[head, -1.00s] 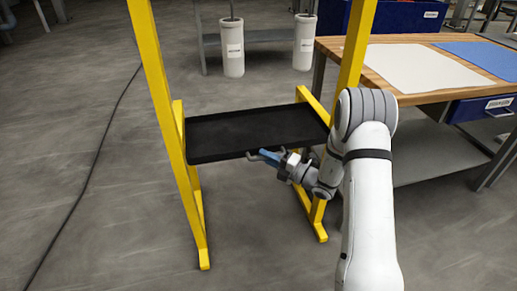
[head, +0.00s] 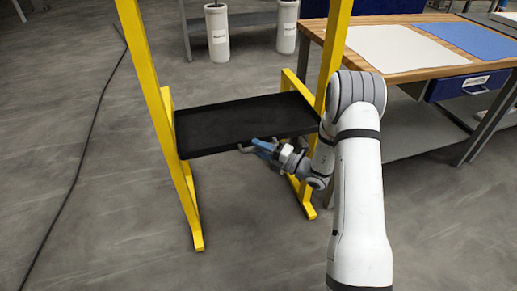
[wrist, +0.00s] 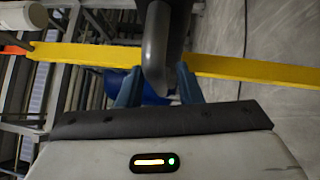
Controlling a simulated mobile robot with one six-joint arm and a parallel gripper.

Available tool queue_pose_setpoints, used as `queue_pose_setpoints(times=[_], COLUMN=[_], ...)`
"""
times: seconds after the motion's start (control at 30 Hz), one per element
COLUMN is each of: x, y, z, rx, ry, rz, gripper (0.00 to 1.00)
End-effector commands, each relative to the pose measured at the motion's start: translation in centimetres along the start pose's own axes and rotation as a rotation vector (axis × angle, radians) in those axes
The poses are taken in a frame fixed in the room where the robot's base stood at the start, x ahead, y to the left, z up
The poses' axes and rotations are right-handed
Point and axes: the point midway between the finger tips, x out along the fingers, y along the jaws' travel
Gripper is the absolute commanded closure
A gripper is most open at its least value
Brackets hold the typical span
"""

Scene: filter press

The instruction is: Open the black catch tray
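The black catch tray (head: 240,118) is a shallow dark pan between the yellow posts (head: 148,75) in the head view. A handle (head: 246,149) runs along its front edge. My gripper (head: 264,146), with blue fingers, is at this handle, right of the tray's middle. In the wrist view, the dark handle bar (wrist: 158,45) passes between the two blue fingers of my gripper (wrist: 158,85), which sit close against both its sides. The gripper appears shut on it. The fingertips' exact contact is partly hidden by the bar.
A wooden-topped bench (head: 390,68) with a white sheet and a blue mat stands to the right. Two white canisters (head: 217,38) are behind the frame. A black cable (head: 88,130) lies on the floor at left. The floor in front of the frame is clear.

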Motion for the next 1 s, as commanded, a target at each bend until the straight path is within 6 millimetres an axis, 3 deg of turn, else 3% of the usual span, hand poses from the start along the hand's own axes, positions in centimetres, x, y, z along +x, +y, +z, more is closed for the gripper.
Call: queue_pose_setpoints(times=[0.3, 0.7, 1.0], x=[-0.3, -6.4, -7.8], y=[0.1, 0.1, 0.0], z=[0.0, 0.1, -0.1], rx=[0.001, 0.002, 0.000], ry=[0.001, -0.002, 0.002], rz=[0.000, -0.001, 0.001], gripper=[0.66, 0.66, 0.66])
